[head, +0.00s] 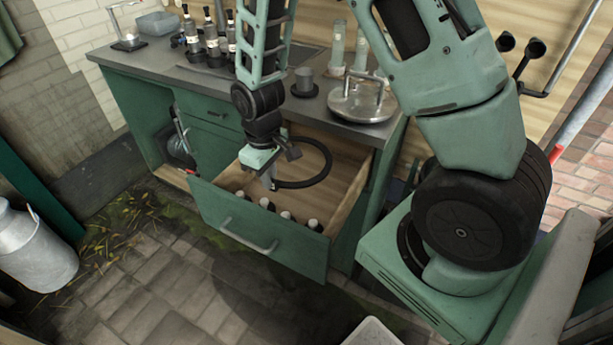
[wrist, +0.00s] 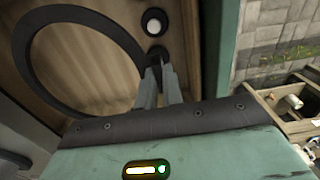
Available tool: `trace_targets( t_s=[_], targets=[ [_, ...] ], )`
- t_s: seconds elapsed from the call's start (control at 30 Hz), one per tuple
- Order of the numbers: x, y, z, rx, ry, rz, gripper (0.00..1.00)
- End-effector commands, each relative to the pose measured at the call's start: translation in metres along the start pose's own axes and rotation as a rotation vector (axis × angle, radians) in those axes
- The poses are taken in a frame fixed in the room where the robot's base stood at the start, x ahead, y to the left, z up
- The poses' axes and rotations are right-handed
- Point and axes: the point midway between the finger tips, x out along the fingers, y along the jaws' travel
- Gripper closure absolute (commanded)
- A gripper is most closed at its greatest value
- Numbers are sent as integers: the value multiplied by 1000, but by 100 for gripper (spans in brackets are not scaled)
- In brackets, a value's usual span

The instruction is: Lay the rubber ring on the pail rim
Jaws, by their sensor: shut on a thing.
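The rubber ring (head: 328,163) is a large, thin black hoop held over the open drawer (head: 262,233) of the green cabinet. My gripper (head: 272,183) is shut on one side of its band and points down into the drawer. In the wrist view the fingertips (wrist: 158,66) meet at the ring's right side, and the rest of the ring (wrist: 24,50) extends left over the wooden drawer floor. I cannot tell for certain which thing is the pail. A round metal vessel or lid with a handle (head: 360,104) sits on the counter behind the drawer.
Several bottles with white caps (head: 287,216) stand along the drawer's front. The counter (head: 315,105) holds dark bottles (head: 212,45), a grey cup on a dark base (head: 303,80) and clear cylinders (head: 337,48). A metal churn (head: 35,250) stands at left.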

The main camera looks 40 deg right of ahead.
Motion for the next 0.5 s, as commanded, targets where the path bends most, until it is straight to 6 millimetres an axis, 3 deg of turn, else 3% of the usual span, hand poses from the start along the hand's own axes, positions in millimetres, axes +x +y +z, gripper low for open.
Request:
trace_targets(
  t_s=[0.5],
  targets=[
    [-33,0,0,0,0,0,100]
  ],
)
